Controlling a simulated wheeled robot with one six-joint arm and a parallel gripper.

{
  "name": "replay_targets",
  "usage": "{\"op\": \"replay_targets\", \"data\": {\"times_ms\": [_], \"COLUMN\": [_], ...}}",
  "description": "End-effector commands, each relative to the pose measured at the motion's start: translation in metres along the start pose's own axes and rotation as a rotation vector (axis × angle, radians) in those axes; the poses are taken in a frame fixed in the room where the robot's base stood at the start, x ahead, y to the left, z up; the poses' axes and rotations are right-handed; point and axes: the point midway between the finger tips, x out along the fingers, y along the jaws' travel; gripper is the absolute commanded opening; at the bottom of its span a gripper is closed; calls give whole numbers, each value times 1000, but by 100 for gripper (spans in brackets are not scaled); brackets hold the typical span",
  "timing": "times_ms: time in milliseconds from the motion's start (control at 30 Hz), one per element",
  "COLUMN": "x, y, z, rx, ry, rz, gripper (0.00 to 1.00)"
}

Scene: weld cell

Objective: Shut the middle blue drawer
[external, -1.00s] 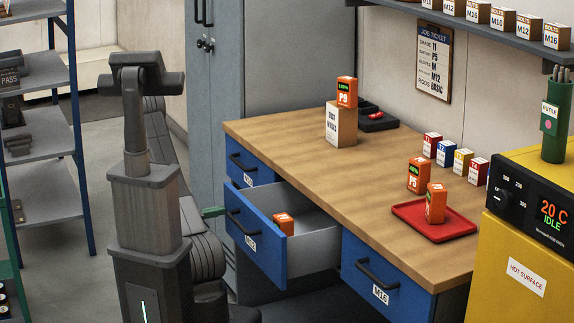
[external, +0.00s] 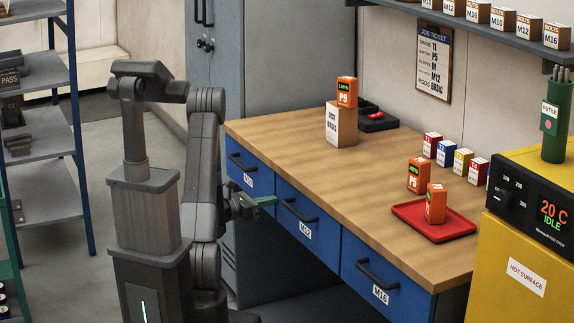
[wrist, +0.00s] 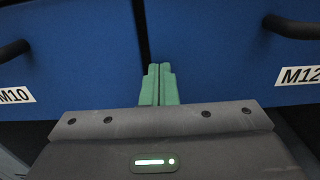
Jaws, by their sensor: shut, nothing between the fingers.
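The middle blue drawer (external: 306,227), labelled M12, sits in the workbench with its front flush with the neighbouring drawer fronts. It also shows in the wrist view (wrist: 225,55) on the right. My gripper (external: 268,201) is shut and empty. Its green fingertips (wrist: 159,80) are at the drawer's left edge, by the gap between the M10 and M12 fronts. Whether they touch the front I cannot tell. The drawer's inside, with an orange box seen in it earlier, is hidden.
The M10 drawer (external: 247,172) on the left and the M16 drawer (external: 372,284) on the right look shut. The wooden benchtop (external: 300,165) holds a red tray (external: 459,231) and several small boxes. A yellow oven (external: 525,250) stands at the right.

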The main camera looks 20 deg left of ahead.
Motion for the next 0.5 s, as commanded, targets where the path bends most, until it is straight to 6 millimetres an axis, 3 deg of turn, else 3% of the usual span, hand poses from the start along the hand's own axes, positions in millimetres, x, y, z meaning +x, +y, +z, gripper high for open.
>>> {"op": "replay_targets", "data": {"times_ms": [500], "x": [9], "y": [-1], "z": [4], "rx": [9], "ry": [-9], "rz": [-11], "gripper": [0]}}
